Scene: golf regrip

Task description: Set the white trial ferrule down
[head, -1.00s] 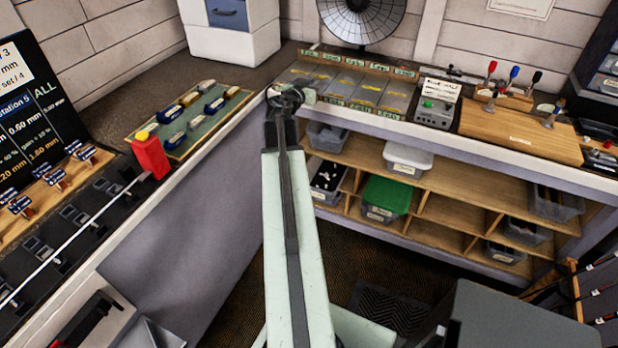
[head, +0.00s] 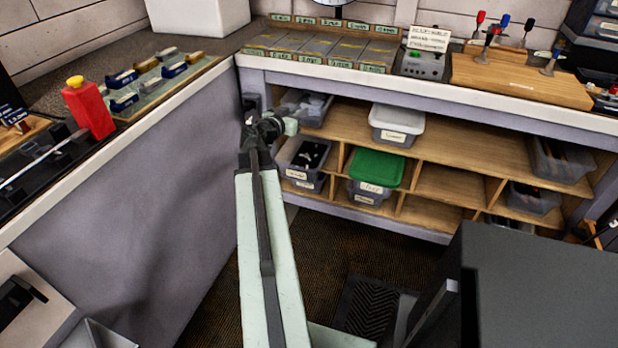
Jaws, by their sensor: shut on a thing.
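My gripper (head: 270,124) is at the far end of my pale green arm, seen small and from behind. It is in front of the inner corner of the bench, below the worktop edge in the picture. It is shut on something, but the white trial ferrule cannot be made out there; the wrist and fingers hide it. A divided tray (head: 325,47) with labelled sections lies on the back worktop, above and right of my gripper in the picture.
A red bottle (head: 89,110) with a yellow cap and a green mat (head: 150,91) of clubhead-like pieces are on the left bench. Shelves below hold a green-lidded bin (head: 376,168), a white-lidded bin (head: 397,122) and open bins. A dark grey box (head: 540,285) fills the lower right.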

